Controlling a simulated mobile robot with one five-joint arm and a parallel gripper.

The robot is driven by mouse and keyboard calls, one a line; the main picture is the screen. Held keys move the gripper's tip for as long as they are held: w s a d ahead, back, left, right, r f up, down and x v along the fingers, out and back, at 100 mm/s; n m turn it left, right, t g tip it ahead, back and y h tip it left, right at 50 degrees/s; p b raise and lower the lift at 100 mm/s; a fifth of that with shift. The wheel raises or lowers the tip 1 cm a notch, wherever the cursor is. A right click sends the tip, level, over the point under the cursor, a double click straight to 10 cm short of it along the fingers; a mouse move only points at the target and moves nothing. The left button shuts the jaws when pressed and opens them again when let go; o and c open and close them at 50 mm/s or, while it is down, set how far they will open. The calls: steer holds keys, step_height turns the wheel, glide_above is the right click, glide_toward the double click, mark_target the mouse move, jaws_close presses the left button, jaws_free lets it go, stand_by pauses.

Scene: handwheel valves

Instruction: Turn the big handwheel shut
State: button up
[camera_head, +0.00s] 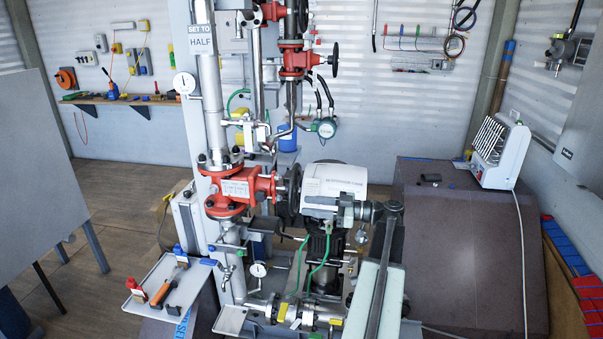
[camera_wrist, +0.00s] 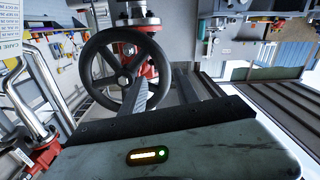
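The big handwheel (camera_head: 290,194) is black and seen nearly edge-on in the head view, on the right side of a large red valve (camera_head: 232,188). A black spoked handwheel (camera_wrist: 96,48) fills the upper left of the wrist view, with red valve parts behind it. My gripper (camera_head: 306,206) is close to the wheel's right side in the head view. In the wrist view a grey finger (camera_wrist: 145,88) overlaps the wheel's lower right, near the hub. Contact with the rim or spokes, and the finger opening, cannot be made out.
A smaller red valve (camera_head: 295,60) with its own black handwheel (camera_head: 334,60) is higher up. A sign (camera_head: 201,40) on the pipe reads "SET TO HALF". A white cylinder (camera_head: 335,178) lies just behind my arm. A tray (camera_head: 150,272) with tools and bottles is lower left.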

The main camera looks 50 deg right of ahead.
mark_target(288, 190)
steer(key=shift+x, duration=2.45)
jaws_close()
